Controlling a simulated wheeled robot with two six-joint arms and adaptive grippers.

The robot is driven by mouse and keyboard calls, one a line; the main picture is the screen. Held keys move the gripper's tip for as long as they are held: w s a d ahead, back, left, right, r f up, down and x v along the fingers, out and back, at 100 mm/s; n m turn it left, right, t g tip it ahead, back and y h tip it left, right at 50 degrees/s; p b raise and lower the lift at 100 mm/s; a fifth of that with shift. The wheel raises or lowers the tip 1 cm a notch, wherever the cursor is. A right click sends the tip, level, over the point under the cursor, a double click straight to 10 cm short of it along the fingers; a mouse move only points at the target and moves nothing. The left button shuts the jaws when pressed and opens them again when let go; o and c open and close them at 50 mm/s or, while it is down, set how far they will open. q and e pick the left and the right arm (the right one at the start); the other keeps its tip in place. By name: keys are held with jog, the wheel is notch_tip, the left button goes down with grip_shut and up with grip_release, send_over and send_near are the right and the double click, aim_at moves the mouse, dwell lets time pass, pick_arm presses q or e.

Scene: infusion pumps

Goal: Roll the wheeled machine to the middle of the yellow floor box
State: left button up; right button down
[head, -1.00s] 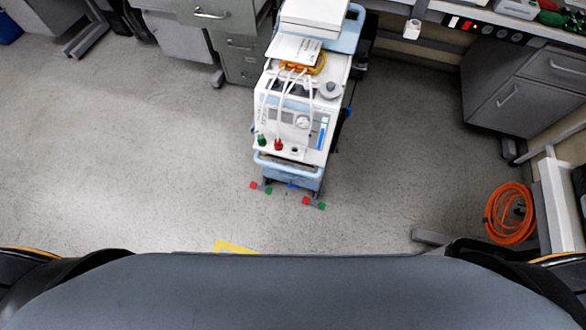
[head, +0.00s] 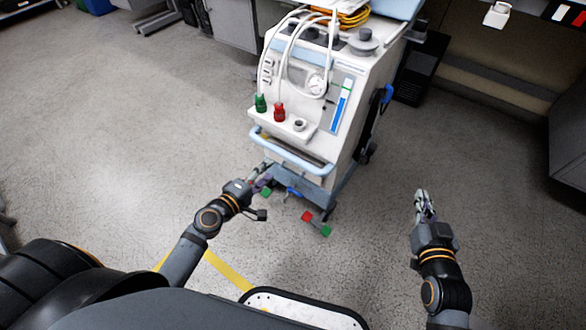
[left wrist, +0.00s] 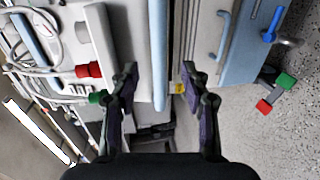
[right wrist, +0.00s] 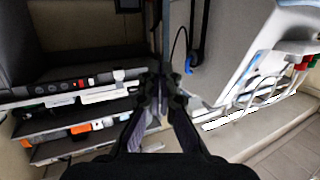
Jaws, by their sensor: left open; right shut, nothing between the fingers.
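The wheeled machine (head: 310,95) is a white and pale blue cart with a front panel, white hoses, green and red knobs and red and green caster parts. A pale blue handle bar (head: 292,152) crosses its lower front. My left gripper (head: 266,172) is open just in front of the bar's left part. In the left wrist view the bar (left wrist: 158,50) lies between the open fingers in the picture; contact cannot be told. My right gripper (head: 422,192) is shut and empty, right of the machine and apart from it. Yellow floor tape (head: 228,272) shows near my base, mostly hidden.
Grey cabinets and a bench line the back, with a dark box (head: 418,68) on the floor behind the machine at right. A white dispenser (head: 497,14) hangs at the bench. Floor to the left and right of the machine is clear.

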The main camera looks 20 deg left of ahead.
aim_at(286, 155)
pick_arm(q)
jog(key=x, duration=0.5)
jog(key=shift+w+d+r, duration=0.1)
jog(key=shift+w+r, duration=0.05)
jog(key=shift+w, duration=0.15)
jog(key=x, duration=0.5)
pick_arm(e)
notch_tip(286, 155, up, 6)
jog(key=w+t, duration=0.1)
jog(key=t, duration=0.1)
jog(key=shift+w+t, duration=0.15)
jog(key=shift+t, duration=0.25)
pick_arm(q)
grip_shut()
